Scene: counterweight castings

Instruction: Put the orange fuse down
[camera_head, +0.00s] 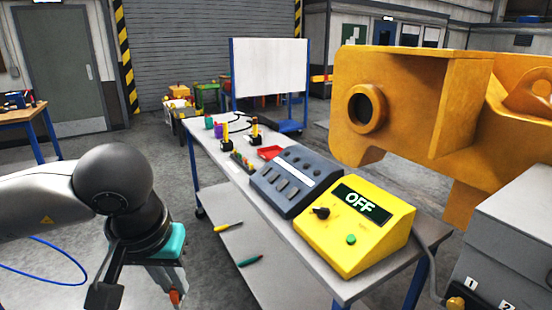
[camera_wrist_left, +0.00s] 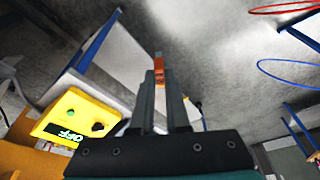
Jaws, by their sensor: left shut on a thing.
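My left gripper (camera_head: 170,284) hangs at the lower left of the head view, beside the long workbench and apart from it. The orange fuse (camera_head: 175,296) shows at its fingertips. In the left wrist view the fuse (camera_wrist_left: 159,76) is a small orange piece between the two dark fingers (camera_wrist_left: 160,90), which are shut on it. The fuse is in the air, with the grey floor behind it in that view. The fingers hide part of the fuse. My right gripper is not in view.
A large yellow casting (camera_head: 410,100) and a grey cabinet (camera_head: 515,225) crowd the right.

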